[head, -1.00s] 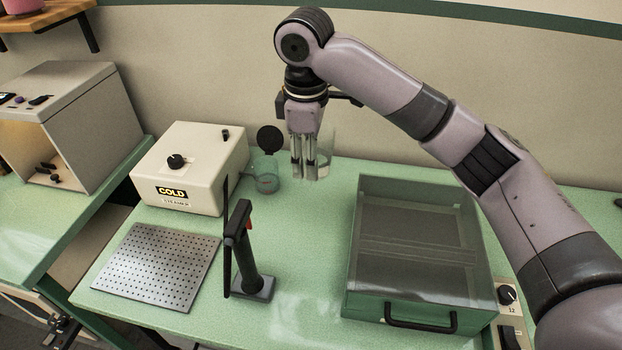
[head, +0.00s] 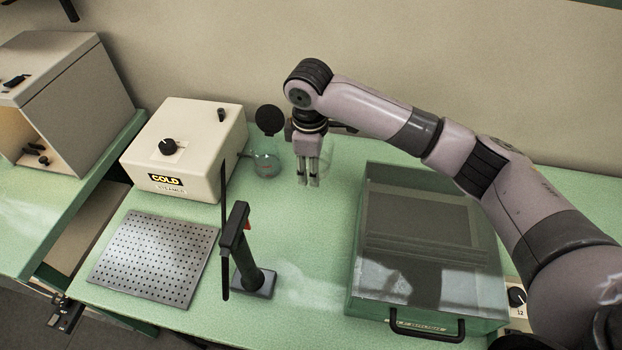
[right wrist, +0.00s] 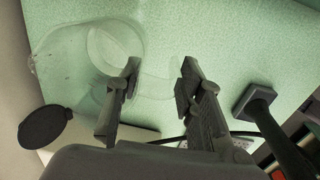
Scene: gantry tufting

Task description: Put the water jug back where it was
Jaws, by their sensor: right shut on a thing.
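My right gripper points down and is shut on the jug, with the fingers some way apart. I cannot tell whether the jug's base touches the bench. My left gripper is not in view.
A black stand (head: 250,275) and perforated plate (head: 155,257) are in front. A green lidded case (head: 425,300) is on the right.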

